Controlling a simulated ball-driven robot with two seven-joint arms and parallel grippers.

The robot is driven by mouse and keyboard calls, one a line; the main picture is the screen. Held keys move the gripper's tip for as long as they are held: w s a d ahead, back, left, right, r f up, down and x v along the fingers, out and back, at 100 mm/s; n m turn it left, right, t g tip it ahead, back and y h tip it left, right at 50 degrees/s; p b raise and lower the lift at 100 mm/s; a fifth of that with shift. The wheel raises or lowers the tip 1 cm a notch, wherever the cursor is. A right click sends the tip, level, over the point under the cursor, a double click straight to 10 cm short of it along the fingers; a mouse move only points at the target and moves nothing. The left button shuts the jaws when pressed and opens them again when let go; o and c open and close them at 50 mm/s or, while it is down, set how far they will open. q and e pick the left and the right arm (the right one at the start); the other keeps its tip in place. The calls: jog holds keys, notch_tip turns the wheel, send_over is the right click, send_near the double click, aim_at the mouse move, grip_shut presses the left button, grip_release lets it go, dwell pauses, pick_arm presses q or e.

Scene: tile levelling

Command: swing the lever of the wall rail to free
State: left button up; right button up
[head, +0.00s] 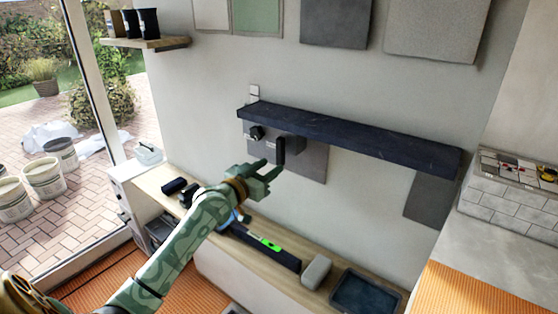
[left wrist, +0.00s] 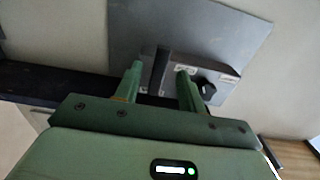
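The wall rail (head: 350,135) is a long dark bar fixed across the wall in the head view; part of it shows in the left wrist view (left wrist: 50,84). Its black lever (head: 280,152) hangs below the rail, in front of a grey plate (head: 313,160). A black knob (head: 256,133) sits left of the lever. My left gripper (head: 266,168) is open at the lever's lower part. In the left wrist view, the lever (left wrist: 161,66) stands between the green fingers (left wrist: 160,84), with visible gaps on both sides. My right gripper is in neither view.
Below, a wooden bench (head: 218,238) carries a black level with a green window (head: 265,244), a grey block (head: 316,271) and a dark tray (head: 366,292). Tile samples (head: 336,22) hang above the rail. A grey tiled ledge (head: 507,204) stands at right.

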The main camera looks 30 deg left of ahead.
aim_at(279, 160)
pick_arm(q)
jog(key=w, duration=0.3)
jog(key=shift+w, duration=0.35)
jog(key=shift+w+d, duration=0.15)
jog(key=shift+w, duration=0.3)
grip_shut()
jog(key=shift+s+r, duration=0.1)
